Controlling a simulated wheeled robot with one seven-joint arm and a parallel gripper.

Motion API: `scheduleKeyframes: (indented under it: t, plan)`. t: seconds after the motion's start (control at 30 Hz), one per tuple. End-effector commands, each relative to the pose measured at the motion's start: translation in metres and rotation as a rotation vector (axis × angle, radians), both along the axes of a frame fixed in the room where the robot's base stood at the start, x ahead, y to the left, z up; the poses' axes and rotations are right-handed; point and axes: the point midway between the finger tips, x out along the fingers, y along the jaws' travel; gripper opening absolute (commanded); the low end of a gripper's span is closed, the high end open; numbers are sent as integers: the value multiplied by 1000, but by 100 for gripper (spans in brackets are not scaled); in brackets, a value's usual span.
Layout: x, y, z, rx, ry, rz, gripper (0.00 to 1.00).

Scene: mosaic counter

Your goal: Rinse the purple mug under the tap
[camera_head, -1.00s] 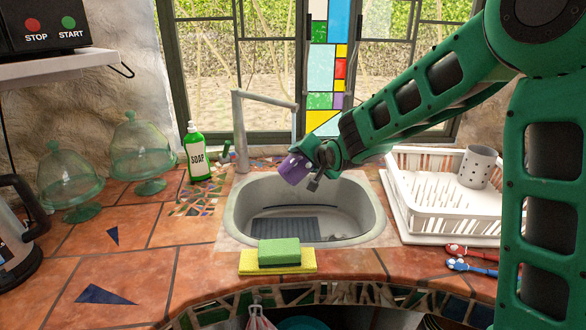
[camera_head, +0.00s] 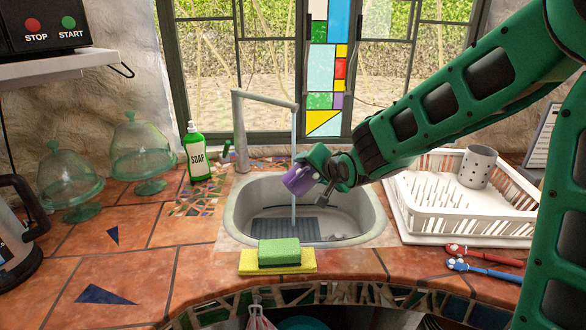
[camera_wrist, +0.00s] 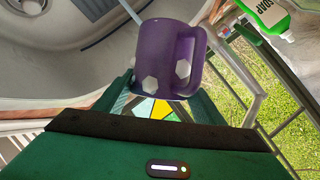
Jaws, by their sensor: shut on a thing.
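The purple mug (camera_head: 299,180) is tilted above the sink basin. It also shows in the wrist view (camera_wrist: 165,55), with pale hexagon marks and its handle to the right. My gripper (camera_head: 322,178) is shut on the mug. The tap (camera_head: 239,130) stands behind the sink, its spout reaching right. A thin water stream (camera_head: 294,212) falls from the spout at the mug and shows below it down to the basin. In the wrist view the stream meets the mug's upper left edge. The mug's inside is hidden. The sink (camera_head: 234,212) has a dark grate on its floor.
A green soap bottle (camera_head: 195,155) stands left of the tap. A green and yellow sponge (camera_head: 279,253) lies at the sink's front edge. A white dish rack (camera_head: 440,222) with a grey cup (camera_head: 477,167) is at the right, beside two small red and blue items. Glass domes stand left.

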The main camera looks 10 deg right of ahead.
Motion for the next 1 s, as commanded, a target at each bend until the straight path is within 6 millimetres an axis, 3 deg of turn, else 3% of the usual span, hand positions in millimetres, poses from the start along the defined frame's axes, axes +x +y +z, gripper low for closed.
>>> scheduleKeyframes:
  t: [0.47, 1.0]
  plan:
    - [0, 0, 1, 0, -1, 0, 33]
    - [-34, -5, 27, 1, -2, 0, 33]
